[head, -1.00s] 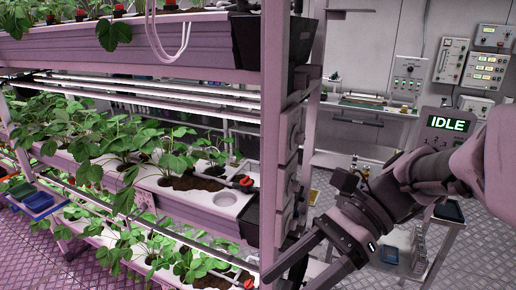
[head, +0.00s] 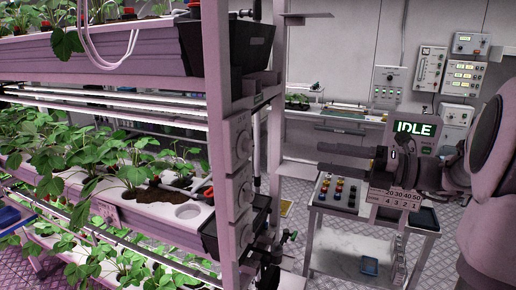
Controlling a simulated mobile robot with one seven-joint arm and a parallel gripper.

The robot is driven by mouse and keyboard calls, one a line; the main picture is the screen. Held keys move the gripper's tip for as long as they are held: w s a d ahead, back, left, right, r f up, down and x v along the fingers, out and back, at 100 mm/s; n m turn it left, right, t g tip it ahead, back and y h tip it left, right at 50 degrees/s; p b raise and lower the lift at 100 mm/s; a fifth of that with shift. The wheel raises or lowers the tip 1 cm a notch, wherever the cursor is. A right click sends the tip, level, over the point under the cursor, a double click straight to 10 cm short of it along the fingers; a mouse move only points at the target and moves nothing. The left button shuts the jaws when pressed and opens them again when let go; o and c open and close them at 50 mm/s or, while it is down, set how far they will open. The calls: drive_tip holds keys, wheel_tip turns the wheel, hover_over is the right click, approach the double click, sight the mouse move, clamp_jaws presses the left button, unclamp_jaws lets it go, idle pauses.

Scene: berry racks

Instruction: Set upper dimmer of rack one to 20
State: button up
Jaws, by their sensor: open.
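A column of round dimmer knobs is on the pink rack post (head: 215,60) left of centre. The upper dimmer (head: 241,145) faces right, seen at a steep angle; its setting is too small to read. A middle dimmer (head: 243,191) and a lower dimmer (head: 245,232) sit below it. My gripper (head: 324,158) is to the right of the upper dimmer, at about its height in the picture. Its two fingers point left, open and empty, with a clear gap to the knob. No rack number is legible.
Planted gutters (head: 130,65) fill the left. Behind my gripper stand a trolley (head: 325,208) with coloured knobs and an IDLE display (head: 414,128), partly hidden. A wall bench (head: 335,115) and wall panels (head: 430,70) are at the back. Dark gutter ends (head: 228,50) jut out beside the post.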

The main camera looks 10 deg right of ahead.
sight(252, 146)
drive_tip(key=x, duration=1.5)
drive_tip(key=shift+w+a, duration=0.2)
drive_tip(key=shift+a, duration=0.2)
clamp_jaws()
